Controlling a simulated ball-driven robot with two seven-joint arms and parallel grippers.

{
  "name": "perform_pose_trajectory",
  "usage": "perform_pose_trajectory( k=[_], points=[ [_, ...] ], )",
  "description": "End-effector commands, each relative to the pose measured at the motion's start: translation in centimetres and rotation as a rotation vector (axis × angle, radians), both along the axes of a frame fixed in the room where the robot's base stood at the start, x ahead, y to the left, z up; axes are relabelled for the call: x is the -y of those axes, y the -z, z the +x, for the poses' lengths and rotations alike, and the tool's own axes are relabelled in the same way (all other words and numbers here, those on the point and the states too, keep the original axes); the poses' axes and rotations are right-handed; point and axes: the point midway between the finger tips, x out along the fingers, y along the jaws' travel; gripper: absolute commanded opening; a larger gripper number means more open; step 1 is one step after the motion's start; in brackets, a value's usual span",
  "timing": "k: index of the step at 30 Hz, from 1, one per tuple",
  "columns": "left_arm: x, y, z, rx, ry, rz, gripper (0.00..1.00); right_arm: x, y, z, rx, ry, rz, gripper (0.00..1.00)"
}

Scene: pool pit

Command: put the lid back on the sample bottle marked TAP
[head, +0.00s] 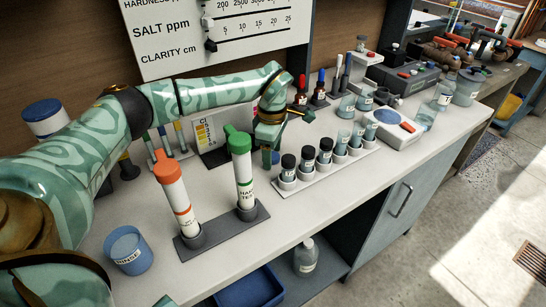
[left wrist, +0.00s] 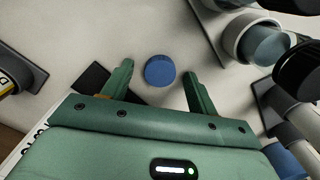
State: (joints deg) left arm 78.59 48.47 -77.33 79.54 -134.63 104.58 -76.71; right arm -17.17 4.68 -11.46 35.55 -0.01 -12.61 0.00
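A round blue lid (left wrist: 160,71) lies on the pale counter, between and just beyond the fingertips of my left gripper (left wrist: 158,84) in the left wrist view. The fingers are apart and empty. In the head view my left gripper (head: 267,143) points down over the counter behind the rack, with a bit of blue (head: 275,157) beside it. The white bottle rack (head: 328,172) holds a row of small labelled bottles. The nearer ones, such as this bottle (head: 288,168), have black caps; the farther ones, such as this bottle (head: 341,141), show no black cap. The TAP label is not readable.
Two tall tubes, one orange-capped (head: 174,190) and one green-capped (head: 241,168), stand in front of my left arm. A RINSE cup (head: 128,250) is at the lower left. A white device (head: 397,130) and dropper bottles (head: 301,92) stand farther back.

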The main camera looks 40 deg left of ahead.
Motion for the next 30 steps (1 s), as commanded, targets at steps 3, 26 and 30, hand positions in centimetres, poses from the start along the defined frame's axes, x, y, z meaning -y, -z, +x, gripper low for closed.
perform_pose_trajectory(
  k=[3,26,30],
  points=[
    [0.0,0.0,0.0,0.000,0.000,0.000,0.26,0.0,0.0,0.0,0.000,0.000,0.000,0.72],
    [0.0,-3.9,0.1,0.006,0.000,0.001,0.08,0.0,-1.6,0.5,0.013,0.001,0.000,0.72],
    [2.6,-6.7,0.4,0.006,0.005,-0.001,0.08,-0.1,-2.5,0.8,0.020,0.001,0.001,0.72]
  ],
)
